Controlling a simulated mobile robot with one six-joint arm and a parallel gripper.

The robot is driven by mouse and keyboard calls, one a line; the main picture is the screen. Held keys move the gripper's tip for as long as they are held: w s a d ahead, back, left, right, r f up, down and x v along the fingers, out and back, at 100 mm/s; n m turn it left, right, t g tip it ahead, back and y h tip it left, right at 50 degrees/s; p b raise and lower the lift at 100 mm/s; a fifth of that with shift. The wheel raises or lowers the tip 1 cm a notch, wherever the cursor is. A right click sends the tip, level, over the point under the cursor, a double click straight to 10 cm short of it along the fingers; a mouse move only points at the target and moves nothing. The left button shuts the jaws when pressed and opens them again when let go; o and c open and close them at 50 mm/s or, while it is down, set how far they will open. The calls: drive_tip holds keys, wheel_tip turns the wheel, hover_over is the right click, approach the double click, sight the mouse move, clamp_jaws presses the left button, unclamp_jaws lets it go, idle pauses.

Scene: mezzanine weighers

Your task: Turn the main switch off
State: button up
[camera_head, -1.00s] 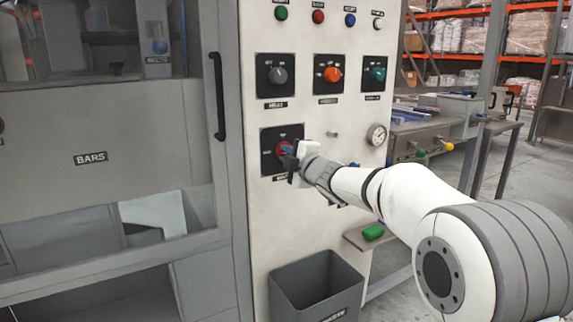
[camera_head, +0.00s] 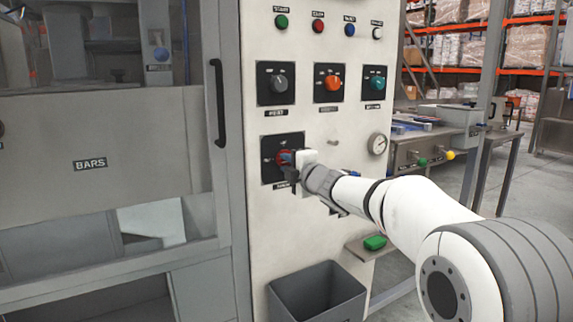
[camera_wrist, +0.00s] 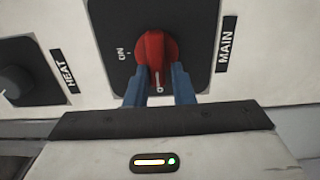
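The main switch (camera_head: 281,158) is a red rotary knob on a black plate, low on the white control panel. In the wrist view the red knob (camera_wrist: 155,50) sits beside a "MAIN" label. Its white pointer mark faces my gripper, about a quarter turn away from the "ON" mark. My gripper (camera_wrist: 160,85) has its two blue fingers on either side of the knob's lower end and looks closed on it. In the head view my gripper (camera_head: 289,162) reaches the knob from the right and hides part of it and its plate.
A selector labelled "HEAT" (camera_wrist: 20,85) is beside the main switch in the wrist view. Orange (camera_head: 333,83) and teal (camera_head: 376,83) knobs and a gauge (camera_head: 377,144) are on the panel. A grey bin (camera_head: 318,292) stands below. A cabinet door handle (camera_head: 217,103) is at left.

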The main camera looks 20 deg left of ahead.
drive_tip(key=o, duration=0.4)
drive_tip(key=shift+p+v, duration=0.35)
drive_tip(key=shift+v, duration=3.55)
drive_tip(key=s+d+r+m+h+p, duration=0.2)
drive_tip(key=d+m+h+p, duration=0.25)
drive_tip(key=d, duration=0.35)
drive_tip(key=s+d+r+m+h+p, duration=0.1)
drive_tip(key=d+r+m+h+p, duration=0.15)
drive_tip(key=d+m+p, duration=0.45)
drive_tip(key=s+d+r+m+h+p, duration=0.2)
drive_tip(key=d+m+h+p, duration=0.2)
drive_tip(key=d, duration=0.5)
drive_tip(key=s+d+m+g+h+p, duration=0.1)
drive_tip(key=s+d+m+g+p, duration=0.2)
drive_tip(key=s, duration=0.6)
drive_tip(key=s+d+m+g+h+p, duration=0.1)
drive_tip(key=s+d+m+g+p, duration=0.2)
drive_tip(key=s, duration=0.6)
drive_tip(key=s+d+m+g+p, duration=0.3)
drive_tip(key=s+d+m+p, duration=0.3)
drive_tip(key=s+p, duration=0.2)
drive_tip(key=shift+s+r+m+h, duration=0.15)
drive_tip(key=shift+s+m+h, duration=0.1)
drive_tip(key=shift+s+h, duration=0.2)
